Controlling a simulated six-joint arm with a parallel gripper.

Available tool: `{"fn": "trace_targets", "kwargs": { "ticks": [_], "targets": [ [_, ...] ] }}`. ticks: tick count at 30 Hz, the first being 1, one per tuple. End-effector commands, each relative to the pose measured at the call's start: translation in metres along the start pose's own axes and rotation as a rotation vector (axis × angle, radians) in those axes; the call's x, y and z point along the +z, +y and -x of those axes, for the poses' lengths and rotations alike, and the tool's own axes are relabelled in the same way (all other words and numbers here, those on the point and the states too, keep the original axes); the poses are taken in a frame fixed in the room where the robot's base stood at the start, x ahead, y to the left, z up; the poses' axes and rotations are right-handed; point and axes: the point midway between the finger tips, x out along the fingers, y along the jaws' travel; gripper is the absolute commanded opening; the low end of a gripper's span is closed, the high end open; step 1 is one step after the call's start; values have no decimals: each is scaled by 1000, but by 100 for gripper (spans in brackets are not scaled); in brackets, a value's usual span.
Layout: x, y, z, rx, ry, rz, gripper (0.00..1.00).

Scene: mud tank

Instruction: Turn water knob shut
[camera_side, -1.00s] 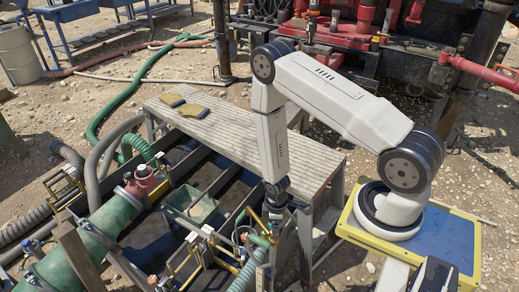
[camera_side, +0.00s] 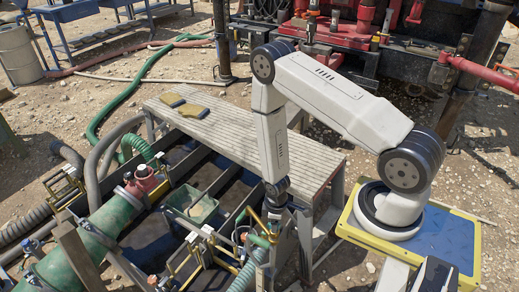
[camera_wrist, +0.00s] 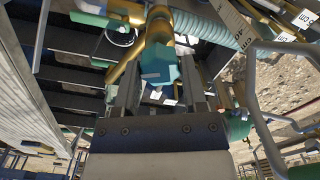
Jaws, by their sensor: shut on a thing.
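The water knob (camera_wrist: 158,62) shows in the wrist view as a teal, block-like handle on a brass-coloured pipe (camera_wrist: 156,25). My gripper (camera_wrist: 160,82) has one finger on each side of the knob and is shut on it. In the side view my gripper (camera_side: 274,213) points down among the pipes at the near corner of the tank, beside a teal fitting (camera_side: 262,240). There the arm and pipes hide the knob itself, and its turn angle is hard to read.
A grey ribbed walkway (camera_side: 245,135) runs behind my gripper. The open mud tank (camera_side: 150,240) with dark compartments lies to the left. A green ribbed hose (camera_side: 247,272) is close below my gripper. A large green pipe (camera_side: 95,235) lies further left.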

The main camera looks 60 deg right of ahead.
Motion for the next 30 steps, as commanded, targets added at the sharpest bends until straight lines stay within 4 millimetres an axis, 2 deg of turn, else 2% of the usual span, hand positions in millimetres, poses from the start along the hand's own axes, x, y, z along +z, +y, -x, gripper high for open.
{"fn": "trace_targets", "kwargs": {
  "ticks": [18, 30],
  "targets": [
    [0, 0, 0, 0, 0, -377, 0],
    [0, 0, 0, 0, 0, -427, 0]
  ]
}}
